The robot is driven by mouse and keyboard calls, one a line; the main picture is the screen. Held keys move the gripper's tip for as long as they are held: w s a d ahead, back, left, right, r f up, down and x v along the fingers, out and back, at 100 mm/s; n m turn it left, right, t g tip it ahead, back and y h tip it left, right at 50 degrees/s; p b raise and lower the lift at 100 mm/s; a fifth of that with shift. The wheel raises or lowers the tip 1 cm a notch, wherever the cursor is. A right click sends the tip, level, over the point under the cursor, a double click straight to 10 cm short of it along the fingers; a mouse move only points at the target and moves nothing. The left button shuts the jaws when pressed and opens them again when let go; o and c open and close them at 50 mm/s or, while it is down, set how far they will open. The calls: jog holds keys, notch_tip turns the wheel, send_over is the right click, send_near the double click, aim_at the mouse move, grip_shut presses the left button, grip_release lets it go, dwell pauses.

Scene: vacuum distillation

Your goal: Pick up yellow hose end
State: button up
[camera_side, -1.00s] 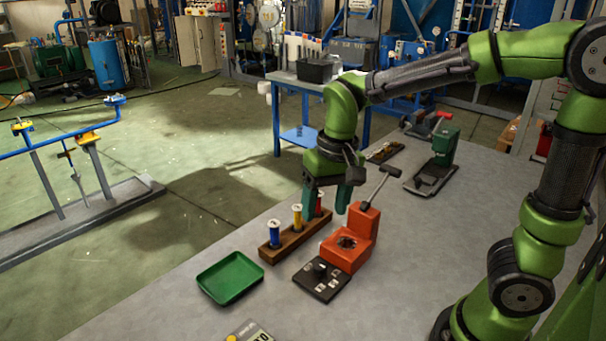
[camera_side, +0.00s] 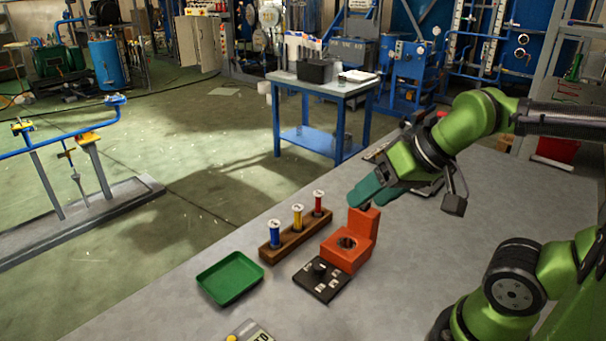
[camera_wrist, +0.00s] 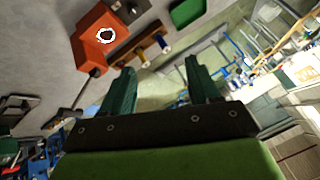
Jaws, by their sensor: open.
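The yellow piece (camera_side: 297,215), a short upright cylinder with a white top, stands in the middle of a brown wooden rack (camera_side: 284,245). A blue piece (camera_side: 275,233) stands nearer the front and a red piece (camera_side: 318,203) at the back. My gripper (camera_side: 362,192) is tilted, its fingers pointing left, above and behind the orange device and to the right of the rack. In the wrist view my gripper (camera_wrist: 159,70) is open, with no object held between the fingers. The yellow piece (camera_wrist: 142,59) shows there beyond the fingers, small and tilted.
The orange device (camera_side: 350,248) stands close to the right of the rack. A black plate with a knob (camera_side: 320,281) lies in front of it. A green tray (camera_side: 230,278) sits front left.

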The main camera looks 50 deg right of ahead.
jog(key=shift+c, duration=0.6)
jog(key=n+g+h, duration=0.2)
jog(key=n+g, duration=0.5)
send_over(298, 226)
jog(key=d, duration=0.1)
jog(key=f, duration=1.6)
jog(key=shift+w, duration=0.3)
jog(key=shift+a+f, duration=0.2)
jog(key=shift+f, duration=2.5)
jog(key=shift+c, duration=0.5)
